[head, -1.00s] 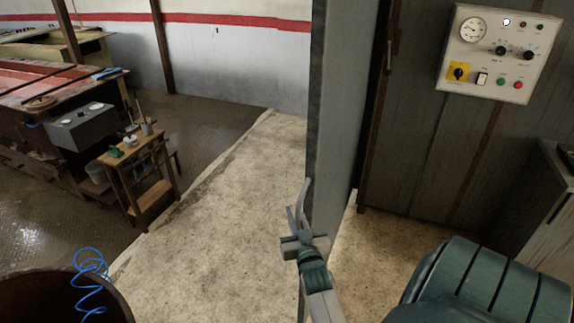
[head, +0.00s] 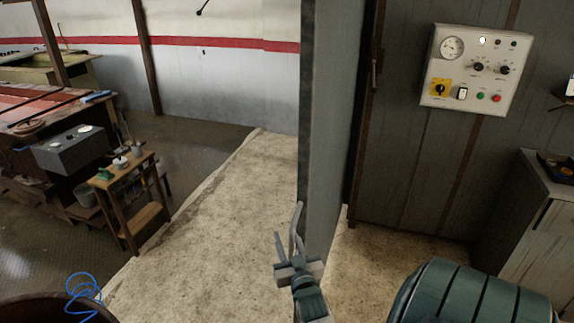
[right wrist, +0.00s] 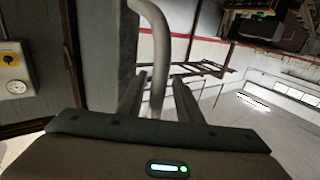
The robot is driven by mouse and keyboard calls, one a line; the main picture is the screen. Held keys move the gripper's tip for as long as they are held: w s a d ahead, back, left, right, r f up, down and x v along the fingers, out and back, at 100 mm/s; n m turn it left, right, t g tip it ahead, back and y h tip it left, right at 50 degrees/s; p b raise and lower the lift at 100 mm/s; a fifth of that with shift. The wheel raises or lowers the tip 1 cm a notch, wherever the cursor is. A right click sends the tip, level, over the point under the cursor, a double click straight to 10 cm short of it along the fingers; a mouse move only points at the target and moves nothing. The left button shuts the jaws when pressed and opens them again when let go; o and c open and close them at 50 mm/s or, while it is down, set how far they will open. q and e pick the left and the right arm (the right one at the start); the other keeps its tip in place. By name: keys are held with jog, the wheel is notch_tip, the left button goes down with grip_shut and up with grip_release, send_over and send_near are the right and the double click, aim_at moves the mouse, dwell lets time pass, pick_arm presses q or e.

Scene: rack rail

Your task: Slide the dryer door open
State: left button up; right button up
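The dryer door appears to be the tall grey panel (head: 335,120), seen nearly edge-on in the middle of the head view. My right gripper (head: 288,240) is at the lower part of its near left edge. In the right wrist view a curved grey bar (right wrist: 157,45), which looks like the door handle, runs down between the two fingers of the right gripper (right wrist: 158,98). The fingers stand apart with the bar between them, and narrow gaps seem to show on both sides. My left gripper is in neither view.
A control box (head: 472,68) hangs on the grey wall behind the door. A grey cabinet (head: 540,215) stands at the right. A small wooden stand (head: 125,185) and a blue coiled hose (head: 82,292) are at the left. The pale floor (head: 215,220) left of the door is clear.

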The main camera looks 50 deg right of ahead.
notch_tip(320, 180, up, 4)
jog(key=shift+f+b, duration=0.2)
jog(key=shift+b, duration=0.65)
jog(key=o, duration=0.4)
jog(key=s+r+b, duration=0.1)
jog(key=s+r, duration=0.1)
jog(key=s+d+r+b, duration=0.1)
jog(key=s, duration=0.2)
jog(key=s+r+b, duration=0.1)
jog(key=s+r, duration=0.1)
jog(key=s, duration=0.1)
jog(key=shift+d+r, duration=0.35)
jog(key=shift+d, duration=0.05)
jog(key=shift+c, duration=0.2)
jog(key=s, duration=0.1)
jog(key=s+d+r, duration=0.1)
jog(key=s, duration=0.2)
jog(key=shift+s+d+r, duration=0.15)
jog(key=shift+r, duration=0.15)
jog(key=c, duration=0.4)
jog(key=shift+o, duration=0.2)
jog(key=shift+w+a, duration=0.2)
jog(key=shift+w, duration=0.15)
jog(key=shift+w, duration=0.1)
